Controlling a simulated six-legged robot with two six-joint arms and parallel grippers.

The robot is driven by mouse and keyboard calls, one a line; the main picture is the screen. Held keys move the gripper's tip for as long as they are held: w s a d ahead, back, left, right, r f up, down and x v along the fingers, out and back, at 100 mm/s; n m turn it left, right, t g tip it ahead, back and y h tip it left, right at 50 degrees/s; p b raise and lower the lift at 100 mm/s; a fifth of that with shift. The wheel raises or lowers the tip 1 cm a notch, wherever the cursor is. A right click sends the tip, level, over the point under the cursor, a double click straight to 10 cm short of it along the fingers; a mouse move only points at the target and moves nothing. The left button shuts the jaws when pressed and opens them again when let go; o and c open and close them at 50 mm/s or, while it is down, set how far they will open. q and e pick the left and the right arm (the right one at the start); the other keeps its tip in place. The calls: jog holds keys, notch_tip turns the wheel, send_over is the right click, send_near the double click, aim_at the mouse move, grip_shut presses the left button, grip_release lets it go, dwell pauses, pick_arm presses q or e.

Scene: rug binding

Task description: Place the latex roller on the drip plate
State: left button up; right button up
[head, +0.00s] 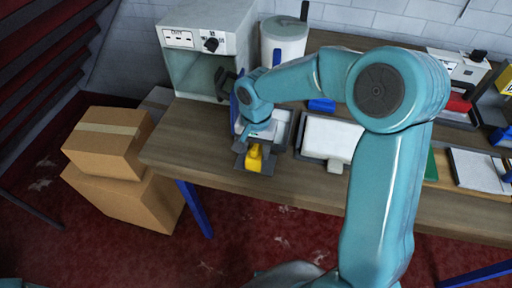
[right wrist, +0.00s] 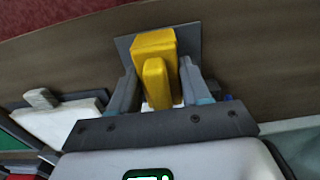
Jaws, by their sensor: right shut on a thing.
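My right gripper (head: 254,146) is shut on a yellow piece with a white part below it, which I take to be the latex roller (head: 254,159). In the right wrist view the yellow roller (right wrist: 154,50) sits between the two fingers of the gripper (right wrist: 161,88). Behind it lies a flat dark grey square, which I take to be the drip plate (right wrist: 190,42), near the table's front edge. The roller overlaps this plate in the picture; I cannot tell whether it touches it. My left gripper is not in view.
A grey tray (head: 284,116) stands just behind the gripper. A white pad on a dark tray (head: 330,138) lies to its right. An open grey cabinet (head: 205,50) and a white bucket (head: 284,42) stand behind. Cardboard boxes (head: 108,140) are left of the table (head: 185,150).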

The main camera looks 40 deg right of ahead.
jog(key=shift+f, duration=0.25)
jog(key=o, duration=1)
jog(key=shift+w, duration=0.1)
jog(key=shift+r, duration=0.1)
notch_tip(320, 180, up, 12)
jog(key=shift+f, duration=0.1)
jog(key=shift+r, duration=0.3)
